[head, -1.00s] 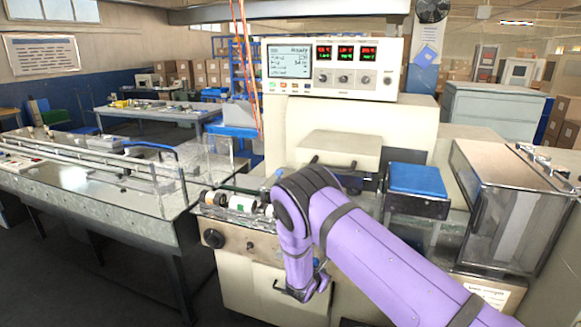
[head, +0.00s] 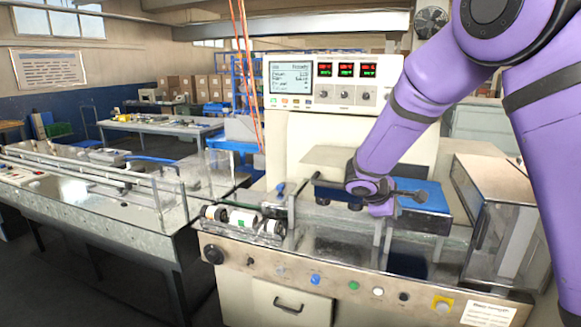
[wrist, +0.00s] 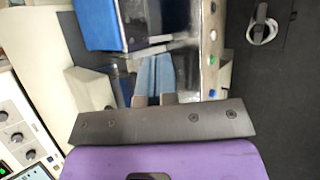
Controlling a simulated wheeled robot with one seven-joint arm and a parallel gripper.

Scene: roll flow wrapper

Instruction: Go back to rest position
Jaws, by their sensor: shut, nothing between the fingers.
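My purple arm (head: 400,125) comes down from the upper right in the head view. Its wrist (head: 368,185) is over the wrapper machine, in front of the blue pad (head: 428,196). The fingertips cannot be made out in the head view. The wrist view looks down past the fingers at the machine, with a blue block (wrist: 97,22) at the upper left.
The machine's display panel (head: 333,80) stands behind the arm. White rolls (head: 243,219) sit at the machine's left front. A clear-sided cover (head: 497,235) stands at the right. A long conveyor bench (head: 100,215) fills the left. Dark floor (head: 80,290) is open at the lower left.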

